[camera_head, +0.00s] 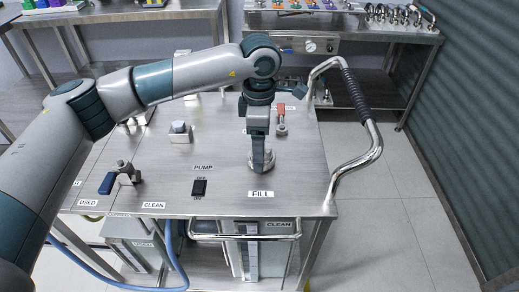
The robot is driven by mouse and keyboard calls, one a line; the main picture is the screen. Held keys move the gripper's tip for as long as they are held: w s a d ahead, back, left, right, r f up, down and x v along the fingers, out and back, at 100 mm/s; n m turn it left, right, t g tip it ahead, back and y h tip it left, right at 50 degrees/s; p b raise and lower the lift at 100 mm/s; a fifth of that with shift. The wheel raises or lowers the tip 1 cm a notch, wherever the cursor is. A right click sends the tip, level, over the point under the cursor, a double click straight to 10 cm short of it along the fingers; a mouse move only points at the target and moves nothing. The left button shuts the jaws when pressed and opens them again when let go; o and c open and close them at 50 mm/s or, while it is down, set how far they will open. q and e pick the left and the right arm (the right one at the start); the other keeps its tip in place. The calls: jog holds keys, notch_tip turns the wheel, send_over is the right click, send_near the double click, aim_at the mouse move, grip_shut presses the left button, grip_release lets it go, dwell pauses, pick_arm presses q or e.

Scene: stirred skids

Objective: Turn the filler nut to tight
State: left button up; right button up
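My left arm reaches in from the left and over the steel skid top. My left gripper (260,152) points straight down at the metal filler nut (262,164), just behind the FILL label (260,194). The gripper covers most of the nut, leaving its lower part and base showing. The fingers are seen edge-on, so I cannot tell whether they are closed on the nut or only around it. My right gripper is not in view.
A black PUMP switch (199,187) and a blue-handled valve (110,181) sit left of the nut. A red-handled valve (281,118) stands behind it. A bent metal push handle (372,135) rises at the right edge. Bare steel lies between the fittings.

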pick_arm(q)
notch_tip(320, 180, up, 16)
jog(key=b, duration=0.1)
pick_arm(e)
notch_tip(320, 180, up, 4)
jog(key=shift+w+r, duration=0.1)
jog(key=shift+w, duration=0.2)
